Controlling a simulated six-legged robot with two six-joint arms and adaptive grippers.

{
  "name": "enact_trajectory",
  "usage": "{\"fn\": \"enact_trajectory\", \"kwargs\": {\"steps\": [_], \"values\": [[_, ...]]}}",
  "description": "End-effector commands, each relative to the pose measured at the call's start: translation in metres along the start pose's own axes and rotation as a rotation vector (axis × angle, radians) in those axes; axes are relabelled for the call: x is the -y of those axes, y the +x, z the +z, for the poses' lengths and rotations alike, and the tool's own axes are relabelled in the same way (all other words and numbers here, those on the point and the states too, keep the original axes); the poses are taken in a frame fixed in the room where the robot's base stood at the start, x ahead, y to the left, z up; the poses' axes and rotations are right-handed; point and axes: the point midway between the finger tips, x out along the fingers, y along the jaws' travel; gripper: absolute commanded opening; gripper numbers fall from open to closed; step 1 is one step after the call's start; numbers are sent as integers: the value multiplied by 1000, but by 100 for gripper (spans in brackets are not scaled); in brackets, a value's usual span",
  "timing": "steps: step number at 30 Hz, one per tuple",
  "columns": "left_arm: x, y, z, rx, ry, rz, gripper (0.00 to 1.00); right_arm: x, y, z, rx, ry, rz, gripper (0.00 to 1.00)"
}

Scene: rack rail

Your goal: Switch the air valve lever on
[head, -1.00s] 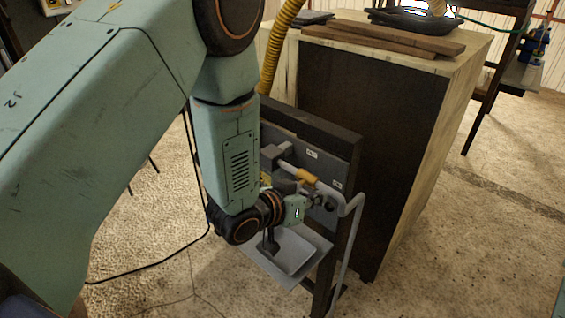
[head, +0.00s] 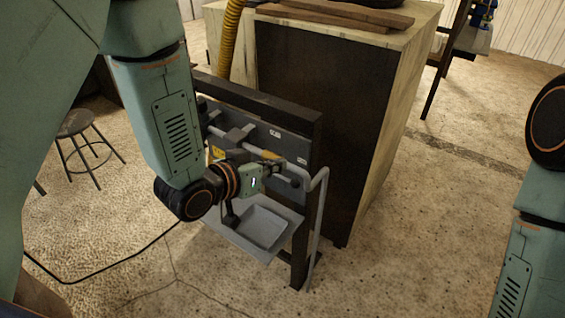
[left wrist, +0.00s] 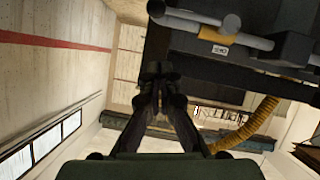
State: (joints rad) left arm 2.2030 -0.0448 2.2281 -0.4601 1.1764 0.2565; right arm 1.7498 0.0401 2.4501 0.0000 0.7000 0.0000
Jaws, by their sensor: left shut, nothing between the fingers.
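A grey panel (head: 296,147) with a horizontal grey pipe and small white labels hangs on a dark frame. A short yellow-orange sleeve (head: 271,156) sits on the pipe; it also shows in the left wrist view (left wrist: 213,35), beside a white label. I cannot tell surely which part is the valve lever or how it is set. My left gripper (head: 283,180) is in front of the panel, just below the sleeve. In the left wrist view its fingers (left wrist: 160,72) are shut and empty, apart from the pipe. My right gripper is out of view.
A grey tray (head: 262,228) juts out below the panel. A bent grey tube (head: 316,215) stands at its right. A wooden cabinet (head: 385,130) stands behind, with a yellow hose (head: 231,35) beside it. A stool (head: 76,124) is at the left. Floor at the right is clear.

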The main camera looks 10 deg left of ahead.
Motion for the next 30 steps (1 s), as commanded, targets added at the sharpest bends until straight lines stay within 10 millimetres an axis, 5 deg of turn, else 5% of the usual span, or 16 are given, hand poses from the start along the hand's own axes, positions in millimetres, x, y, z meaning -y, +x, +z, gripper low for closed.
{"fn": "enact_trajectory", "kwargs": {"steps": [6, 12, 30], "values": [[-4, -41, 0, -4, -5, 0, 0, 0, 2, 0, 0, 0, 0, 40], [-5, -58, 0, -3, -2, -1, 0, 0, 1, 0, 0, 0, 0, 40], [-6, -62, 0, -2, 2, 1, 0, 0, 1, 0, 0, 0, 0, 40]]}}
